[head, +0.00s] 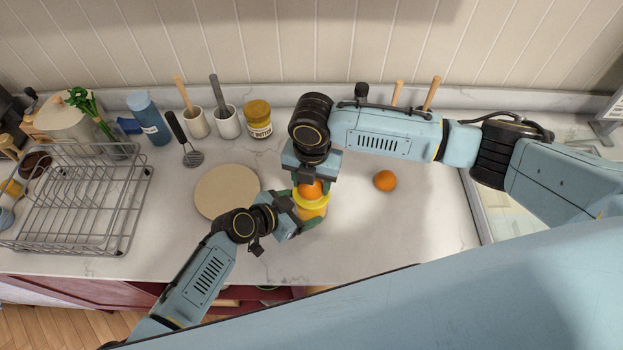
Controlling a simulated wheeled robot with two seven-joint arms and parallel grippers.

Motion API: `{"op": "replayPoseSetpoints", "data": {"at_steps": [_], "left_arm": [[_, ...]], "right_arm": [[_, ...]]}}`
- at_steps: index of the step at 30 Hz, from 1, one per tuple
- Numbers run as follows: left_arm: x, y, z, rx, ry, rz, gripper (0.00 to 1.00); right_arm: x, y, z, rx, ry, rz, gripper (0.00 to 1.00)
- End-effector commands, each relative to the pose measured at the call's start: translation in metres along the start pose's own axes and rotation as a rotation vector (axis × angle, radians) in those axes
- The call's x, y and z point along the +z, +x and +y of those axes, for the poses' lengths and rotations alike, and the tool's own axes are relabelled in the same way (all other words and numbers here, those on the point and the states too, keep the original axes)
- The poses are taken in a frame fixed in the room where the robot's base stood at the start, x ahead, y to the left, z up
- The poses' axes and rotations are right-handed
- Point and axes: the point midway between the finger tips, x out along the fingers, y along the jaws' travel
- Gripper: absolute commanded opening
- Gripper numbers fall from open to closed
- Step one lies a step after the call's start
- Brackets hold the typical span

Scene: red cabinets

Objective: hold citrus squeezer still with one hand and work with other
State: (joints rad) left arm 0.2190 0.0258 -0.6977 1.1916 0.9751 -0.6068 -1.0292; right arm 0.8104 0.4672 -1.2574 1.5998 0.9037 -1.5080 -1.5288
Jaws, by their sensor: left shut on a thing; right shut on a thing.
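The citrus squeezer (312,205) stands on the white counter in the head view, with a yellow rim and an orange-toned body. An orange (311,190) sits on top of it. My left gripper (306,219) is shut on the squeezer's body from the left and front. My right gripper (311,180) comes down from above and behind, shut on the orange at the squeezer's top. The fingers of both grippers partly hide the squeezer and the orange. A second orange (385,180) lies loose on the counter to the right.
A round board (227,192) lies to the left, a wire dish rack (75,200) beyond it. Counter right of the loose orange is clear.

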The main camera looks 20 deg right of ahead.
Motion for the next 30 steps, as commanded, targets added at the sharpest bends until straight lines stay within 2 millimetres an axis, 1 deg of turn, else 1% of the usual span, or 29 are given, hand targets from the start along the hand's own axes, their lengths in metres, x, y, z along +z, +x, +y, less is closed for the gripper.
{"op": "replayPoseSetpoints", "data": {"at_steps": [5, 8, 24, 30], "left_arm": [[-0.001, 0.000, 0.000, 0.000, 0.001, 0.003, 0.53], [-0.001, 0.000, 0.000, 0.000, 0.001, 0.003, 0.53], [-0.001, 0.000, 0.000, -0.001, 0.000, 0.001, 0.53], [-0.001, 0.000, 0.000, -0.001, 0.000, 0.001, 0.53]], "right_arm": [[0.000, 0.002, -0.001, -0.004, 0.002, 0.000, 0.24], [0.000, -0.002, -0.001, -0.003, 0.002, 0.000, 0.24], [0.001, -0.056, 0.001, 0.002, 0.003, -0.002, 0.24], [0.001, -0.065, 0.001, 0.001, 0.004, -0.001, 0.24]]}}
